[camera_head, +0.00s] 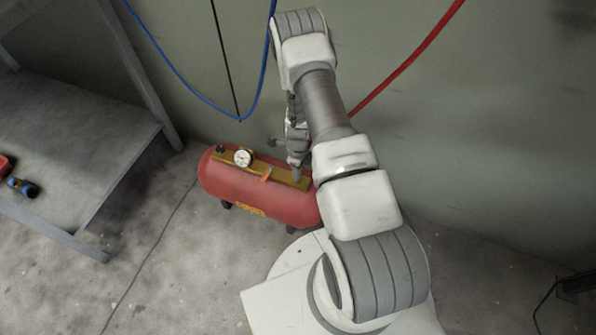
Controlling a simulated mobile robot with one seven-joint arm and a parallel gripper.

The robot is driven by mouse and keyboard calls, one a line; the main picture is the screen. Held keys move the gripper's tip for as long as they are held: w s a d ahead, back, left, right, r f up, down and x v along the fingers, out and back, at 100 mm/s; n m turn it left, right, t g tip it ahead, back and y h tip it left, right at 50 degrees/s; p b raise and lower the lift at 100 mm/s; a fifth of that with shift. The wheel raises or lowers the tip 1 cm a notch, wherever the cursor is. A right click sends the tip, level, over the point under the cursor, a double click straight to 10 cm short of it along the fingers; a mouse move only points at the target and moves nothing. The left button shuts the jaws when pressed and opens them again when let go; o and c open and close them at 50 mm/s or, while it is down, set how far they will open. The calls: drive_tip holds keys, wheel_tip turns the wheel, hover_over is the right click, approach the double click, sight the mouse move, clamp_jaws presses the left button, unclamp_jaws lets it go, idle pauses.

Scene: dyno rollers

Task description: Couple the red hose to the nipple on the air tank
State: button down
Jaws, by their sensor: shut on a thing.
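The red air tank (245,205) lies on the floor against the wall, with a yellow-brown strip (228,168) and a round white gauge (243,157) on top. The red hose (410,62) comes down from the upper right and passes behind my arm. My gripper (297,172) points down at the right end of the tank's top. It is shut, seemingly on the hose's end, though the arm hides the hose's last stretch. The nipple cannot be made out; it is probably hidden at the gripper. I cannot tell whether hose and nipple touch.
A blue hose (190,88) hangs in a loop behind the tank, beside a thin black cable (224,52). A grey metal bench (75,130) stands at the left, with a blue-and-yellow item (22,187) on it. Floor between bench and tank is clear.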

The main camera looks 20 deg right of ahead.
drive_tip(key=shift+f+b, duration=0.3)
drive_tip(key=shift+f, duration=0.05)
drive_tip(key=c, duration=0.5)
unclamp_jaws()
drive_tip(key=shift+c, duration=0.2)
wheel_tip(320, 180, up, 18)
drive_tip(key=p, duration=0.6)
drive_tip(key=shift+f, duration=0.25)
